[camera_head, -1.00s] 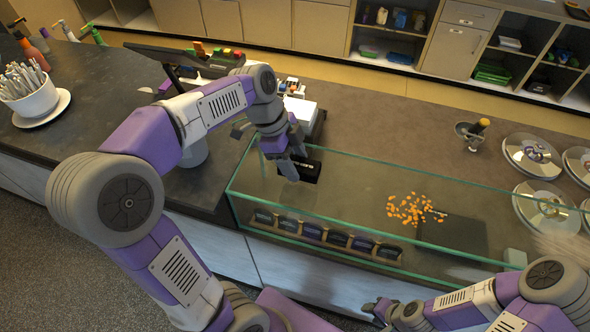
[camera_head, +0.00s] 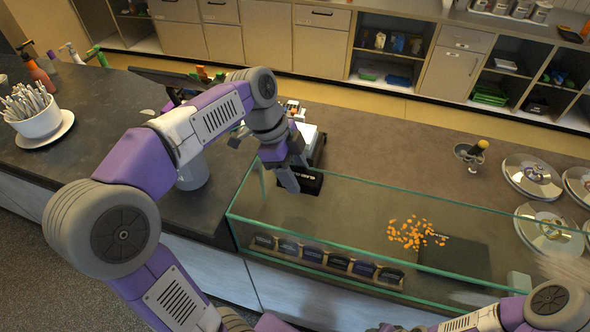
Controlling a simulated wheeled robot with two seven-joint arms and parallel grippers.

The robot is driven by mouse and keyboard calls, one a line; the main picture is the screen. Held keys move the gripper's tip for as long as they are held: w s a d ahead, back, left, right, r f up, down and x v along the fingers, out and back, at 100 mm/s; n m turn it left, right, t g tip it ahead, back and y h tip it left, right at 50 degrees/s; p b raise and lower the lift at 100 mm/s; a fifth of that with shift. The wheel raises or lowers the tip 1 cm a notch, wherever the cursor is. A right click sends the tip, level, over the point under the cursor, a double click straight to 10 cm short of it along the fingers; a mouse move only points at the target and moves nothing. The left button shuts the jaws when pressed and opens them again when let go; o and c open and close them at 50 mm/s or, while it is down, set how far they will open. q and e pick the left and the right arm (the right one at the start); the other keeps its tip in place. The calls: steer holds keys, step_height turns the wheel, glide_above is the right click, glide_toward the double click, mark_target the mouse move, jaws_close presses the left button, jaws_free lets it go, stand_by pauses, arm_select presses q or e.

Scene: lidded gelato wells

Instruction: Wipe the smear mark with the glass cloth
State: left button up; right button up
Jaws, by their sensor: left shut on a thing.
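My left gripper (camera_head: 288,180) points down near the left end of the glass case (camera_head: 330,190). A black block with white lettering (camera_head: 311,184) is at its fingers, which look shut on it; the contact is partly hidden. A pale folded piece (camera_head: 518,281), perhaps the glass cloth, lies at the case's right end; I cannot tell for sure. A whitish streaky patch (camera_head: 565,268), likely the smear mark, shows at the far right. My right gripper (camera_head: 388,327) is cut off at the bottom edge, and its jaws cannot be made out.
Orange bits (camera_head: 416,234) and a dark flat panel (camera_head: 455,258) show through the glass. Several dark labelled blocks (camera_head: 312,254) line its front. Round metal lids (camera_head: 533,175) and a scoop holder (camera_head: 470,155) stand at right. The counter behind the case (camera_head: 400,140) has free room.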

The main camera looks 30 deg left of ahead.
arm_select(q)
steer(key=shift+f+b, duration=3.9)
steer(key=shift+f, duration=0.8)
steer(key=o, duration=1)
steer(key=shift+r, duration=0.1)
steer(key=c, duration=1.3)
step_height(320, 180, up, 8)
steer(key=p, duration=0.6)
steer(key=shift+r+p, duration=0.1)
steer(key=shift+p, duration=0.3)
steer(key=o, duration=0.6)
steer(key=c, duration=0.7)
